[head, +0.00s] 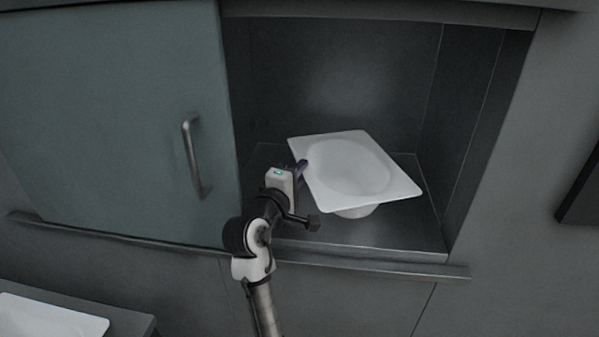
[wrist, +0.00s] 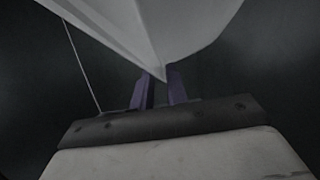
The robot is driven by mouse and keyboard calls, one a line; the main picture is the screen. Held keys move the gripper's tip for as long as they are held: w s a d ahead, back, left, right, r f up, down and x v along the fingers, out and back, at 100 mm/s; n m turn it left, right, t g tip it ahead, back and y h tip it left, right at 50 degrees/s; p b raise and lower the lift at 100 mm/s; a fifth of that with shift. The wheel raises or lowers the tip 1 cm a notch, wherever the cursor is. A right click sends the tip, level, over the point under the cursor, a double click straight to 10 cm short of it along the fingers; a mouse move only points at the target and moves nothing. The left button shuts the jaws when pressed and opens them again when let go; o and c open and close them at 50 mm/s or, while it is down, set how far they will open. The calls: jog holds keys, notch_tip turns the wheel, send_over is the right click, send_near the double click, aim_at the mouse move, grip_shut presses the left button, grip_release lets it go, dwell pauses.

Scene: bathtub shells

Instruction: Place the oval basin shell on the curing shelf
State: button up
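The white oval basin shell (head: 352,170) has a square flat rim and a rounded bowl below it. It is inside the open recess, over the dark curing shelf (head: 405,235), with its rim tilted in the head view. I cannot tell whether its underside touches the shelf. My gripper (head: 301,168) is at the left edge of the rim. In the wrist view the two purple fingers of my gripper (wrist: 162,88) stand on either side of the rim's edge, and the shell (wrist: 150,28) fills the top. The gripper appears shut on the rim.
A grey-green sliding door (head: 110,120) with a metal handle (head: 195,158) covers the left of the recess. A ledge (head: 400,266) runs along its front. Another white shell (head: 45,318) lies at the lower left. The recess's right side wall (head: 470,130) is near the shell.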

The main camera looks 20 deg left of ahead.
jog(key=shift+o, duration=0.8)
jog(key=s+b, duration=0.1)
jog(key=s, duration=1.1)
jog(key=shift+b, duration=0.4)
jog(key=shift+a+r, duration=0.1)
jog(key=shift+a, duration=0.05)
